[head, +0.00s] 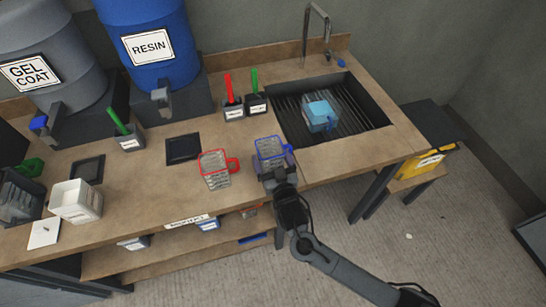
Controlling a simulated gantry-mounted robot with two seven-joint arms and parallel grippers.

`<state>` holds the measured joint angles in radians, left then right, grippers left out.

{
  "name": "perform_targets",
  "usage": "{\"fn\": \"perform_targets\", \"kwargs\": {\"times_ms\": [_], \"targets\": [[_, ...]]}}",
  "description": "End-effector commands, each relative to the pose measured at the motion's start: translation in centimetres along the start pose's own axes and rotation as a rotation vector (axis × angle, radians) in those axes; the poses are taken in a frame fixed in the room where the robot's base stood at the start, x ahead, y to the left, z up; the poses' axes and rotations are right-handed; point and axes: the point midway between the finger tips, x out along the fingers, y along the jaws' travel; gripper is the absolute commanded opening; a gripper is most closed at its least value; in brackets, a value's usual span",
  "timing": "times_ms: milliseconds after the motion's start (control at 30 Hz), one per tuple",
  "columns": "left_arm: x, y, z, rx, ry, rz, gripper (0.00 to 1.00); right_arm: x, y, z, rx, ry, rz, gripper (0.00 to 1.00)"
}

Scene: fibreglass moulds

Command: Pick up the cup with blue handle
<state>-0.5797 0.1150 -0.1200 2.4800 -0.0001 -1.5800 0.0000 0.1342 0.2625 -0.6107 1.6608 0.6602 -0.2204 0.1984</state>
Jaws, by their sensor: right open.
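A clear measuring cup with a blue rim and blue handle (268,151) stands on the wooden counter near its front edge, left of the sink. Its handle points right. My right gripper (279,172) is at the near side of this cup, close to its handle, and overlaps its lower right part in the picture. The gripper is open; its fingertips are hard to make out, and I cannot tell whether they touch the cup. My left gripper is not in view.
A clear cup with red handle (214,170) stands just left. A light-blue container (320,117) sits in the dark sink (367,116). Holders with a red brush (229,88) and a green brush (254,80) stand behind. A white container (76,203) is far left.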

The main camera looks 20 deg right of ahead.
Motion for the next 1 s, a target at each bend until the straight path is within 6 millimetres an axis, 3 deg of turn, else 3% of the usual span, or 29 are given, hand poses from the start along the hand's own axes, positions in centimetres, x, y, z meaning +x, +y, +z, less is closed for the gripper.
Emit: {"fn": "perform_targets", "kwargs": {"times_ms": [367, 633, 1000], "targets": [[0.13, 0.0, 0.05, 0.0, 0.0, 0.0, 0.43, 1.02, -0.01, 0.0, 0.0, -0.001, 0.0, 0.92], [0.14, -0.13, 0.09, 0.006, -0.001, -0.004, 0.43, 1.0, -0.01, 0.0, 0.0, 0.0, 0.0, 0.52], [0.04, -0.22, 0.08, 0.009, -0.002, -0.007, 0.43, 1.01, 0.01, -0.45, 0.001, 0.001, 0.0, 0.52]]}}
